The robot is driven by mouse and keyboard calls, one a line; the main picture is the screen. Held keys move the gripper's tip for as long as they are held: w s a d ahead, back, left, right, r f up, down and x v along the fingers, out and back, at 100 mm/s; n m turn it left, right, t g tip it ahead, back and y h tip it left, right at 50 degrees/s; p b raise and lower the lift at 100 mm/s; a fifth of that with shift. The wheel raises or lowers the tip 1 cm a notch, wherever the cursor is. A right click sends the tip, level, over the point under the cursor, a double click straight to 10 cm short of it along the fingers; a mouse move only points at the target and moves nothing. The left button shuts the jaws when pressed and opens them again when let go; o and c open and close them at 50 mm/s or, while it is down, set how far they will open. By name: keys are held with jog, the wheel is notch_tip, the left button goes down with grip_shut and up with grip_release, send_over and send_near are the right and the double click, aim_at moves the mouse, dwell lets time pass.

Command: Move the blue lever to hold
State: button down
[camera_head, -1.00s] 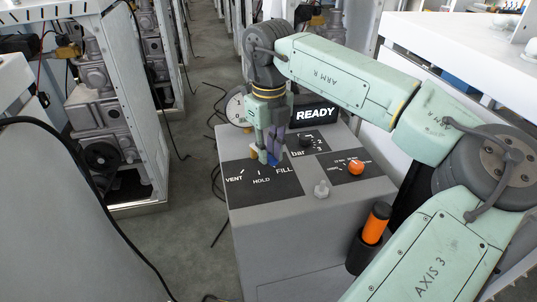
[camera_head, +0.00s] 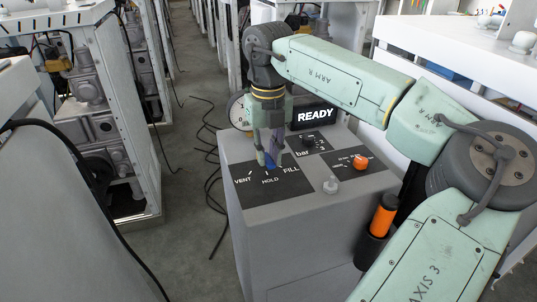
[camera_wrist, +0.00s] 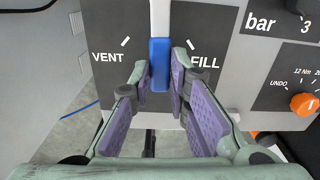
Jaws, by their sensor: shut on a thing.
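The blue lever handle (camera_wrist: 160,65) sits upright in the wrist view, on a white shaft (camera_wrist: 159,14) running to the top edge. It lies between the VENT mark at left and the FILL mark at right. My gripper (camera_wrist: 160,82) is shut on it, with one purple-padded finger on each side. The HOLD label (camera_head: 270,181) shows in the head view but is hidden in the wrist view. In the head view my gripper points down over the black lever panel (camera_head: 255,194), and mostly hides the lever.
On the grey console (camera_head: 300,225) are a lit READY display (camera_head: 316,114), a gauge (camera_head: 238,111), an orange knob (camera_head: 360,161) and a small grey knob (camera_head: 330,185). An orange-handled tool (camera_head: 382,219) hangs at its right side. Cables lie on the floor at left.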

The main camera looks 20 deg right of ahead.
aim_at(267, 160)
jog(key=shift+a+m, duration=0.2)
jog(key=shift+m, duration=0.1)
jog(key=c, duration=1.5)
grip_release()
notch_tip(267, 160, up, 8)
jog(key=shift+f, duration=0.25)
